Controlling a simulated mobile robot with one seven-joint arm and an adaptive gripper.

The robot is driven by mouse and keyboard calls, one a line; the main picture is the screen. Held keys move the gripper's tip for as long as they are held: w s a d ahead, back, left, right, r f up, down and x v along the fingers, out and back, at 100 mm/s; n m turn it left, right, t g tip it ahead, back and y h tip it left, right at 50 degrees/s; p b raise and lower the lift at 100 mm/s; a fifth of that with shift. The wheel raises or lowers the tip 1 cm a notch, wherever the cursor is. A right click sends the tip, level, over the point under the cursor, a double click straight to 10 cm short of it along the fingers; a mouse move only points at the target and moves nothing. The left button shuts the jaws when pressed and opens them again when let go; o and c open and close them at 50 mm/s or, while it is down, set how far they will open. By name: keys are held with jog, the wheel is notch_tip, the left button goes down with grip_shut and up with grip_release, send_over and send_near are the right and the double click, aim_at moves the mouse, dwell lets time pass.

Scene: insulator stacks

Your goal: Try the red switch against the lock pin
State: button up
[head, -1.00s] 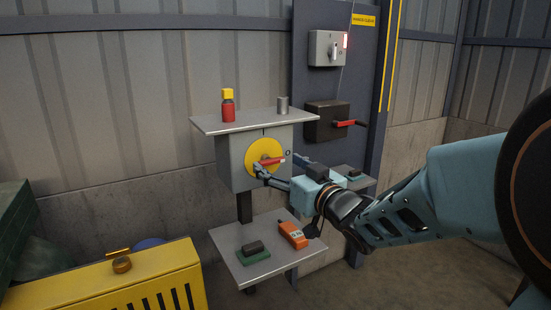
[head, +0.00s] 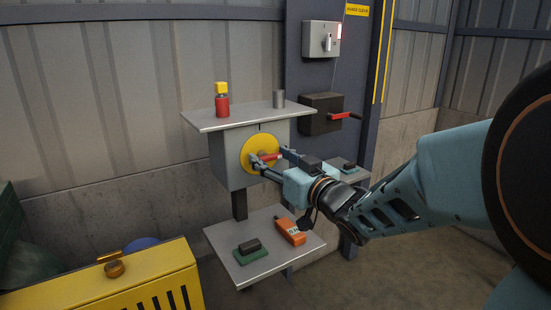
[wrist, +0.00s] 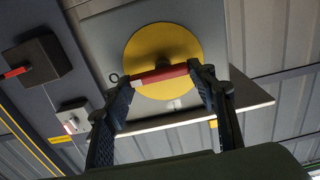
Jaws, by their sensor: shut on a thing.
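The red switch (head: 270,157) is a bar handle with a pale end on a yellow disc (head: 248,150), on the front of a grey box (head: 222,160). In the wrist view the red switch (wrist: 168,73) lies nearly level across the disc. My gripper (head: 269,154) is shut on it, one finger at each end; this also shows in the wrist view (wrist: 162,77). A small dark ring (wrist: 114,77), perhaps the lock pin's, sticks out beside the pale end, close to the left finger. The pin's shaft is not clear. In the head view a finger hides the ring.
A shelf (head: 240,116) above the box holds a red-and-yellow bottle (head: 222,103) and a grey cylinder (head: 279,98). A lower shelf (head: 232,237) holds an orange device (head: 290,231) and a dark block on green (head: 250,247). A dark red-handled box (head: 318,110) stands right. A yellow cabinet (head: 150,270) is front left.

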jog(key=c, duration=0.4)
jog(key=shift+f+n+b, duration=0.1)
jog(key=shift+n+b, duration=0.4)
jog(key=shift+b, duration=0.2)
jog(key=shift+n, duration=0.3)
jog(key=o, duration=1.2)
jog(key=shift+c, duration=0.2)
jog(key=shift+r, duration=0.2)
